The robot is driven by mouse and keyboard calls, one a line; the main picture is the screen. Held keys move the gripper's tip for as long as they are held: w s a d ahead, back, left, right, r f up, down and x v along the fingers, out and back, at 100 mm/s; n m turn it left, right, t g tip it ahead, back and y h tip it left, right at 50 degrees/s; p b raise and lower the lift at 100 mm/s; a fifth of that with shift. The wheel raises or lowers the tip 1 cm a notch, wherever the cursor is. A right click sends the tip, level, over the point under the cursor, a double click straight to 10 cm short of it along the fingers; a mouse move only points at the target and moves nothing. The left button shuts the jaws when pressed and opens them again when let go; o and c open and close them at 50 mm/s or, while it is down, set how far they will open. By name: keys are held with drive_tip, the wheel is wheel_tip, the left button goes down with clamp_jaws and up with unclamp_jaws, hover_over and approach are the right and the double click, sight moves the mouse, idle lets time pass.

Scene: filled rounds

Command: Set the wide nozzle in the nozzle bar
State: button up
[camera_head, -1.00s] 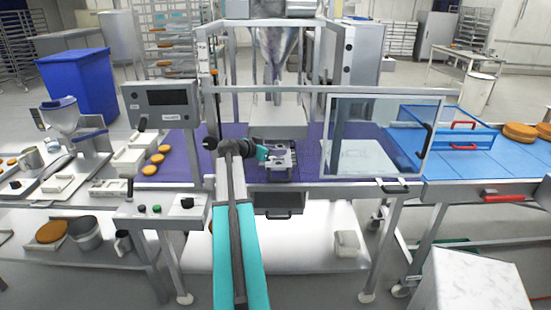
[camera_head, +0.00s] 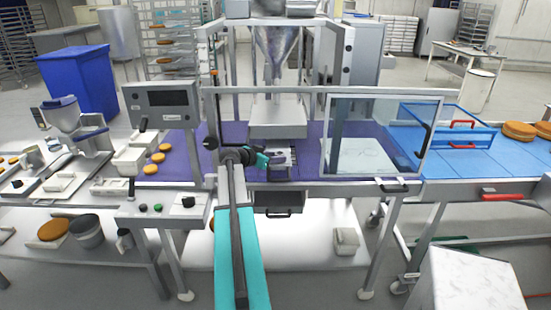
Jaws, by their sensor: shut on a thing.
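My gripper (camera_head: 277,159) is at the end of my arm, in the middle of the machine frame, just below the grey block under the hopper. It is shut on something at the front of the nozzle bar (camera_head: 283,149). The held thing, which I take to be the wide nozzle, is too small and too hidden by the jaws to make out. The bar is a pale metal piece over the purple belt, partly covered by my gripper. I cannot tell whether the held thing touches the bar.
The steel hopper (camera_head: 277,60) and its block (camera_head: 277,120) stand above and behind. A clear guard door (camera_head: 372,135) is to the right, and a control screen (camera_head: 162,103) to the left. The purple belt (camera_head: 310,170) is bare to the right of my gripper.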

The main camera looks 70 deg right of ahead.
drive_tip(key=shift+f, duration=0.1)
drive_tip(key=o, duration=1.1)
drive_tip(key=shift+o, duration=0.2)
drive_tip(key=shift+w+a, duration=0.15)
drive_tip(key=shift+a, duration=0.15)
drive_tip(key=b+v, duration=0.3)
drive_tip(key=v, duration=0.8)
drive_tip(key=shift+a+r+b, duration=0.2)
drive_tip(key=shift+r+b, duration=0.05)
drive_tip(key=shift+b, duration=0.05)
drive_tip(key=shift+w, duration=0.1)
